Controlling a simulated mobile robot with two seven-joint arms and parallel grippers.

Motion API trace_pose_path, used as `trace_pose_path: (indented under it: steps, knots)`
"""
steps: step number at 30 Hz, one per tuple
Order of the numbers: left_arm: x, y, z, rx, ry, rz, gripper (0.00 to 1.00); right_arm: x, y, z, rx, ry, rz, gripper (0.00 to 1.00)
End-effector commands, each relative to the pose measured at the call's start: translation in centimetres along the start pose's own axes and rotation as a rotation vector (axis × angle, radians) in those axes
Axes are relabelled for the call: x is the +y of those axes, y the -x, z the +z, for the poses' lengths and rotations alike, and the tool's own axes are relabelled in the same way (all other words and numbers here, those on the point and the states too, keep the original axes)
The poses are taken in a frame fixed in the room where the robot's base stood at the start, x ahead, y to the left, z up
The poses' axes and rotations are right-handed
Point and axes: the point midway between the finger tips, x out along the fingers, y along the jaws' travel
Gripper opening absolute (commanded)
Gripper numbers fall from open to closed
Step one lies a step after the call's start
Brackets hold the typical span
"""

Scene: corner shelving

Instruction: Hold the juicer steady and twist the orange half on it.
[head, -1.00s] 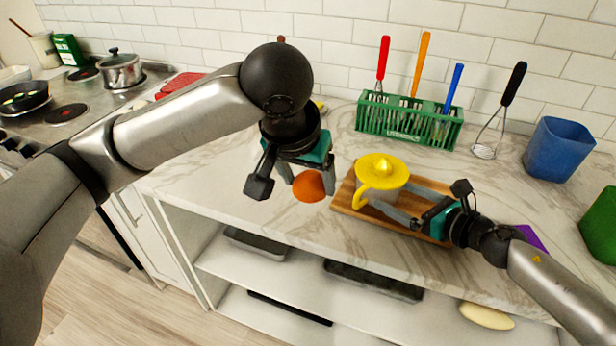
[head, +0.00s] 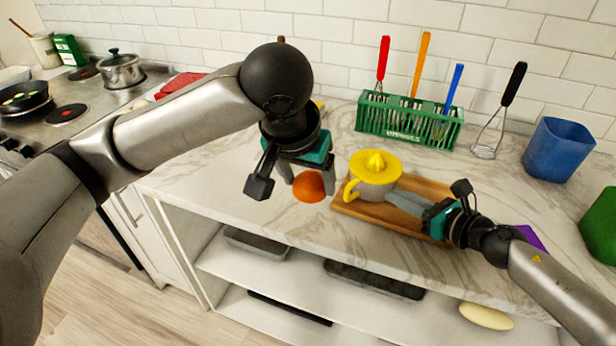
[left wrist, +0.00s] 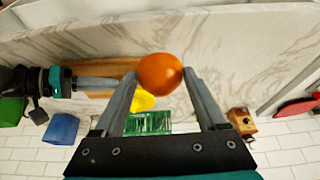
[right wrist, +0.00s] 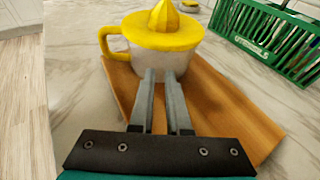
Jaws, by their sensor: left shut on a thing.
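The juicer has a yellow top with a ridged cone, a pale body and a yellow handle. The juicer (head: 376,165) stands near the left end of the wooden board; it also shows in the right wrist view (right wrist: 155,62). My right gripper (head: 390,199) has its fingers close together with nothing visible between them. In the right wrist view its fingertips (right wrist: 161,76) are at the juicer's near side; I cannot tell whether they touch. My left gripper (head: 308,178) is shut on the orange half (head: 309,187), left of the juicer. The left wrist view shows the orange half (left wrist: 160,74) between its fingertips.
The wooden board (head: 425,188) lies on the marble counter near its front edge. The stove with a pot (head: 121,70) is far left.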

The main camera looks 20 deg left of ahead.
Motion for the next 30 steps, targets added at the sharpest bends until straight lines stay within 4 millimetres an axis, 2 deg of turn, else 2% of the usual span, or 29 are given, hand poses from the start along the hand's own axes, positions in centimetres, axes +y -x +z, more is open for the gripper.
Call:
trace_pose_path:
  steps: [1, 3, 13, 30]
  knots:
    - [0.0, 0.01, -0.01, 0.0, 0.0, 0.0, 0.19, 0.02, -0.01, -0.01, 0.0, 0.0, 0.001, 0.08]
    - [0.0, 0.01, -0.01, 0.0, 0.0, 0.0, 0.19, 0.02, -0.01, -0.02, 0.0, 0.0, 0.001, 0.0]
    - [0.0, 0.01, -0.01, 0.0, 0.0, 0.0, 0.19, 0.03, -0.01, -0.02, 0.0, 0.0, 0.001, 0.01]
    - [0.0, 0.01, -0.01, 0.0, 0.0, 0.0, 0.19, 0.02, 0.0, -0.02, 0.0, 0.0, 0.001, 0.65]
